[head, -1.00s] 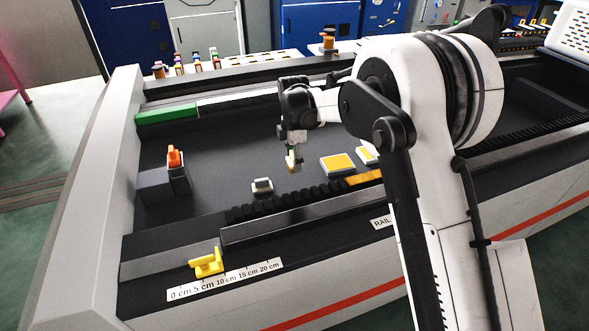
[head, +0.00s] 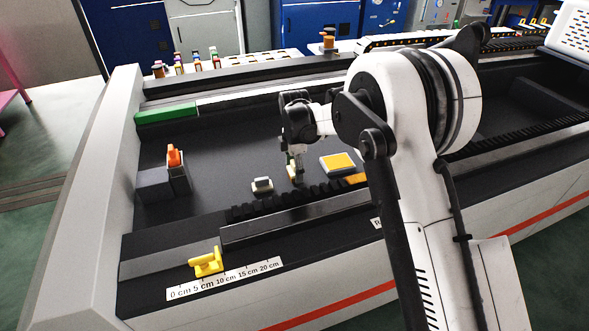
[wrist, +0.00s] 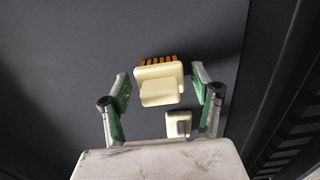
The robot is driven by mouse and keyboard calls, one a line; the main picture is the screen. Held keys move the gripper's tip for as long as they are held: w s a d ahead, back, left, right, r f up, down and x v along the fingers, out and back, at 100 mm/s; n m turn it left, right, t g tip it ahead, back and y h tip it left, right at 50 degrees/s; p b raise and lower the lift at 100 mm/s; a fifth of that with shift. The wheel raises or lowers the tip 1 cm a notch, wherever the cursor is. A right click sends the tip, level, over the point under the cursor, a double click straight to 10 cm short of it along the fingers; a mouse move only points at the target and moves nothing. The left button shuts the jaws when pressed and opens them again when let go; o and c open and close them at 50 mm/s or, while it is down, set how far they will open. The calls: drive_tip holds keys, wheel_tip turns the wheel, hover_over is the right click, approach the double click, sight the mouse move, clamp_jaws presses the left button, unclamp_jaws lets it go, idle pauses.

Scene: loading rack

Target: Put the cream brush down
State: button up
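The cream brush (wrist: 160,84), a cream block with a stepped handle and orange bristles along its far edge, is between the fingers of my gripper (wrist: 163,88) in the wrist view. The fingers are apart, with a gap on each side of the brush. In the head view my gripper (head: 294,164) is low over the dark bed (head: 225,150), and the brush (head: 293,174) shows small below it, partly hidden by the fingers. It appears to rest on the bed, though its underside is hidden.
A small pale block with a dark top (head: 262,185) lies left of the brush. A yellow-topped pad (head: 338,163) lies to the right. A black toothed rail (head: 270,208) runs along the front. An orange piece (head: 174,155) sits on a grey block at left.

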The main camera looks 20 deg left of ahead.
wheel_tip(320, 180, up, 12)
drive_tip(key=shift+r, duration=0.2)
idle(0.6)
